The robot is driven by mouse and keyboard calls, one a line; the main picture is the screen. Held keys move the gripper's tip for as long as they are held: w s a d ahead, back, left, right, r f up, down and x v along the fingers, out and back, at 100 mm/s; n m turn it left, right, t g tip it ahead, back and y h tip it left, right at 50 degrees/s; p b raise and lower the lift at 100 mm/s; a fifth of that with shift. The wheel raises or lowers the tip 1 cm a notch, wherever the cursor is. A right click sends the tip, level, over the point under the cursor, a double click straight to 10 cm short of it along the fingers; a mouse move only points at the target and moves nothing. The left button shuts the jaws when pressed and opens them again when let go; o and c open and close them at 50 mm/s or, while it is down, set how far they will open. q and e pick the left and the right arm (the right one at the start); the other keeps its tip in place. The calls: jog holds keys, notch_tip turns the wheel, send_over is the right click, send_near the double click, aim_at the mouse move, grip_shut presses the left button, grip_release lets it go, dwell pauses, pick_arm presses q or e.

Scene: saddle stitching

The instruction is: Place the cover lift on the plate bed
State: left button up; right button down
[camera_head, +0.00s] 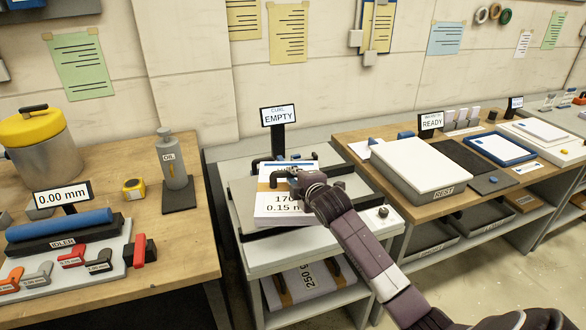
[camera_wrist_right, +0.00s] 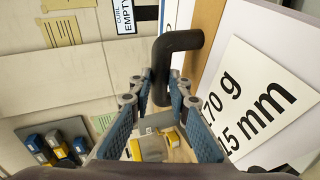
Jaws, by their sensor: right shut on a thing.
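The cover lift (camera_head: 280,205), a white stack with a brown band and a label reading 170 and 0.15 mm, is at the station marked CURL EMPTY. Its label fills the right of the right wrist view (camera_wrist_right: 262,100). The pale plate bed (camera_head: 240,190) with dark bars lies beneath it; I cannot tell whether the two touch. My left gripper is not in view.
A CURL EMPTY sign (camera_head: 278,115) stands behind the bed. A second labelled stack (camera_head: 308,283) lies on the shelf below. The left bench holds an oil bottle (camera_head: 172,160) and idler tools. The right bench holds a pale REST block (camera_head: 425,165) and a blue-edged tray (camera_head: 503,150).

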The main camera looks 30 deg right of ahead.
notch_tip(320, 180, down, 2)
jog(key=shift+f+p, duration=0.25)
jog(key=shift+p, duration=0.05)
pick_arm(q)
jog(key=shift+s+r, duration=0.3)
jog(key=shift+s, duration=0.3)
pick_arm(e)
jog(key=shift+w+f, duration=0.1)
jog(key=shift+f, duration=0.35)
jog(key=c, duration=2.1)
grip_release()
jog(key=shift+f, duration=0.4)
jog(key=shift+o, duration=1.4)
jog(key=shift+r, duration=0.15)
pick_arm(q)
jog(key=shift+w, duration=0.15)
pick_arm(e)
jog(key=shift+s+a+r, duration=0.1)
jog(key=shift+s+r, duration=0.05)
jog(key=shift+s, duration=0.1)
jog(key=shift+s, duration=0.25)
pick_arm(q)
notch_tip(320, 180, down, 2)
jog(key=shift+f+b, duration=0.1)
jog(key=shift+b, duration=0.95)
pick_arm(e)
notch_tip(320, 180, up, 4)
send_over(307, 217)
